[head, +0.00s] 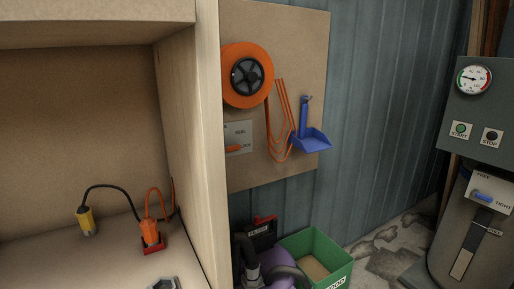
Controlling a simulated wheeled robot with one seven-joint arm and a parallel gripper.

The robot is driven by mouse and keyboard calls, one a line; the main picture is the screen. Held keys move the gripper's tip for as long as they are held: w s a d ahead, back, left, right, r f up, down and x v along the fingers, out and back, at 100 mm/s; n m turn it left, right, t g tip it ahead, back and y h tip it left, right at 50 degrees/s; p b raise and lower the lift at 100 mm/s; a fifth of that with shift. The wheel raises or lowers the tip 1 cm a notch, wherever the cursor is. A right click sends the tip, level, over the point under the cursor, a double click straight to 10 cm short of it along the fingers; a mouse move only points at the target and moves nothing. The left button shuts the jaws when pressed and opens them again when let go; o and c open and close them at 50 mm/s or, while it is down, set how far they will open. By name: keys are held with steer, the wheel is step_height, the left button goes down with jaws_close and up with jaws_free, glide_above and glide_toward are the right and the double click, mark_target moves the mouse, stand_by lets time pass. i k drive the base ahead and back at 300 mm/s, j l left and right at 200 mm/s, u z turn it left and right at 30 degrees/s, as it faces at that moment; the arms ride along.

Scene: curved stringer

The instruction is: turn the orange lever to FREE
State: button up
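A short orange lever (235,148) sits on a pale plate (239,130) on the brown board, below an orange hose or cable reel (247,75). The lever lies roughly level, with one end toward small lettering at the plate's right that may read LOCK. A word above it looks like REEL. The plate's left part is hidden behind the edge of the wooden panel, and no FREE mark shows on it. My gripper is not in view.
A wooden panel (205,150) stands in front at the left. A blue dustpan (312,140) and orange cable loops hang beside the plate. A green bin (325,255) stands below. A grey machine (470,240) at right has a blue lever (484,196) marked FREE and TIGHT.

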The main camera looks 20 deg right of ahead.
mark_target(230, 149)
steer(key=i+l, duration=0.3)
steer(key=i+l+u, duration=0.15)
steer(key=i+l, duration=0.45)
steer(key=l, duration=0.25)
steer(key=i+l+u, duration=0.15)
steer(key=i+l, duration=0.45)
steer(key=l, duration=0.2)
steer(key=i+l+u, duration=0.1)
steer(key=i+l, duration=0.15)
steer(key=l, duration=0.2)
